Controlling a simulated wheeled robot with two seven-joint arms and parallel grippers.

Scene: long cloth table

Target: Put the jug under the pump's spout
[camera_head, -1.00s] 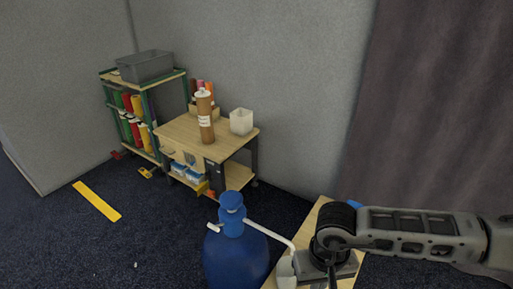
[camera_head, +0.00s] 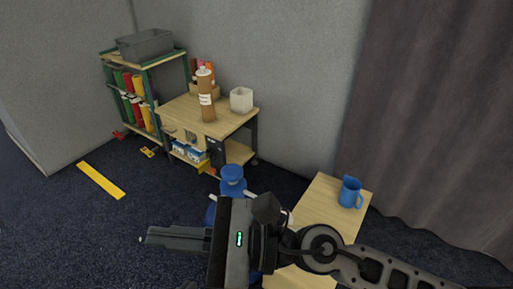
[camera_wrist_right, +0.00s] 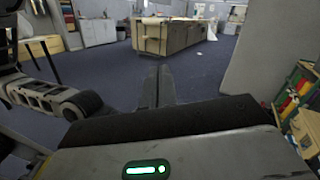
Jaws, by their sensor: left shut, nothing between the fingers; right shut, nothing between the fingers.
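The blue jug (camera_head: 350,192) stands upright on the wooden-topped bench (camera_head: 320,195), near its far right corner. The blue pump (camera_head: 232,180) tops a large blue bottle left of the bench. The bottle's body and most of the white spout are hidden behind my right gripper (camera_head: 146,237). That gripper is shut and empty, pointing left across the front of the bottle, well away from the jug. Its shut fingers also show in the right wrist view (camera_wrist_right: 157,70). I cannot make out my left gripper in either view.
A wooden cart (camera_head: 230,112) with a brown bottle (camera_head: 206,100) and a white container (camera_head: 241,99) stands behind. A green-framed shelf (camera_head: 140,90) stands left of it. A yellow floor strip (camera_head: 100,180) lies on open dark carpet.

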